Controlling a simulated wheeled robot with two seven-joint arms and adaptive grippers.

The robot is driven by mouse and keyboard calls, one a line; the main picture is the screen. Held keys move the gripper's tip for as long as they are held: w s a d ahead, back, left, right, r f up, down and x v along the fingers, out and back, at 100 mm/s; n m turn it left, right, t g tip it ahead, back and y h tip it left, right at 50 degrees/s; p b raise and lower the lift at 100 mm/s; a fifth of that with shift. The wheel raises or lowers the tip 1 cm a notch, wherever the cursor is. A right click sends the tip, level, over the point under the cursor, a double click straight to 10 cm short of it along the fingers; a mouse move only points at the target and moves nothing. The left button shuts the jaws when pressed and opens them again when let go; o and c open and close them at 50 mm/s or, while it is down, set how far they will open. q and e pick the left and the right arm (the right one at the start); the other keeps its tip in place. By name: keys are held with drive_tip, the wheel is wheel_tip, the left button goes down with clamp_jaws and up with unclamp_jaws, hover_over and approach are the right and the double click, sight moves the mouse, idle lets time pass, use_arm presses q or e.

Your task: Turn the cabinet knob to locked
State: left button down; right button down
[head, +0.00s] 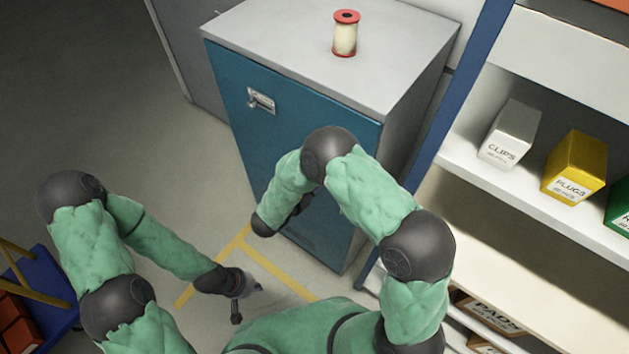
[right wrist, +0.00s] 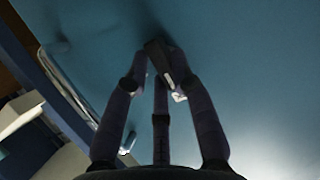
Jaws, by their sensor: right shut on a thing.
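The cabinet (head: 292,150) has a blue door, which also fills much of the right wrist view (right wrist: 245,60). In the right wrist view a dark bar-shaped knob (right wrist: 166,62) sits at the door, tilted in the picture. My right gripper (right wrist: 163,72) has its fingers shut around this knob. In the head view the right gripper (head: 303,203) is in front of the door, mostly behind my own arm, and the knob is hidden. My left gripper (head: 246,296) is low in front of the cabinet, fingers apart and empty. Lock markings cannot be made out.
A metal latch handle (head: 262,100) is on the upper left of the door. A red-ended spool (head: 345,36) stands on the cabinet top. Shelves with boxes, including a yellow one (head: 573,168), stand at the right. Yellow tape (head: 262,262) marks the floor. A blue cart (head: 52,290) is at lower left.

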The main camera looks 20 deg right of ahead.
idle(0.3)
drive_tip(key=c, duration=1)
unclamp_jaws()
drive_tip(key=shift+c, duration=0.2)
drive_tip(key=v, duration=1.2)
drive_tip(key=shift+a+f, duration=0.1)
